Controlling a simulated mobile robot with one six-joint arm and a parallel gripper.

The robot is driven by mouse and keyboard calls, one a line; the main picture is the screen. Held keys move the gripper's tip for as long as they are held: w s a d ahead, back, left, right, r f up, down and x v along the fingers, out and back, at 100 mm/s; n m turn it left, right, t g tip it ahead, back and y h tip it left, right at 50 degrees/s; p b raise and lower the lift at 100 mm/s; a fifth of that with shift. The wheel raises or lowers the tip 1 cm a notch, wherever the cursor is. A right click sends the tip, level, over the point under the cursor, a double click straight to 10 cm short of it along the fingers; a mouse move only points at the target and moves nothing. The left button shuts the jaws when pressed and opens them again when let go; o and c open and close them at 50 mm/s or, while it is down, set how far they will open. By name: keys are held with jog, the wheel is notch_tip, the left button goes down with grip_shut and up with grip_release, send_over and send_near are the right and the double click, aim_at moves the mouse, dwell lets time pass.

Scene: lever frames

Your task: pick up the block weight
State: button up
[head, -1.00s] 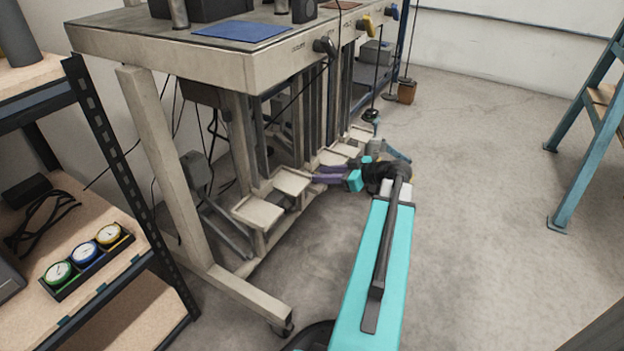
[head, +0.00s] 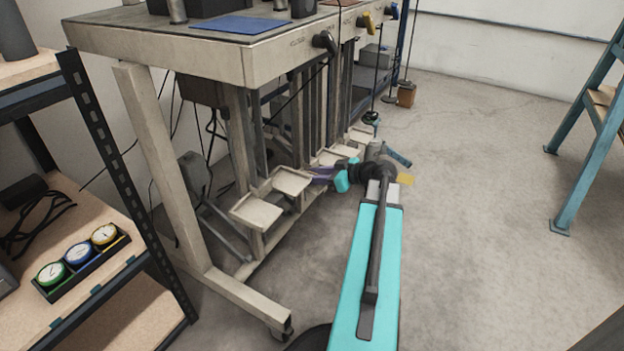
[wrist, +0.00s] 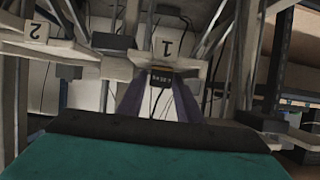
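A small dark block with white lettering (wrist: 161,79), which looks like the block weight, sits below a pale plate marked 1 (wrist: 167,47) in the wrist view. My gripper (wrist: 162,90) has two purple fingers, apart, one at each side of the block. I cannot tell whether they touch it. In the head view my gripper (head: 322,174) reaches in low beside the pale trays under the bench. The block cannot be made out there.
A pale tray (head: 256,213) and another tray (head: 291,181) stand out from the bench frame, near my gripper. The bench (head: 200,52) overhangs them. A shelf with three gauges (head: 78,254) is at left. A blue ladder (head: 578,165) stands at right.

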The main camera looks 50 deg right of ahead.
grip_shut()
jog(key=shift+r, duration=0.15)
jog(key=shift+r+p, duration=0.75)
jog(key=shift+r, duration=0.2)
jog(key=shift+r+p, duration=0.55)
jog(key=shift+r, duration=0.4)
jog(key=s+d+p, duration=0.3)
jog(key=s+p, duration=0.1)
jog(key=s, duration=1.1)
jog(key=shift+s+r, duration=0.4)
jog(key=shift+r, duration=0.05)
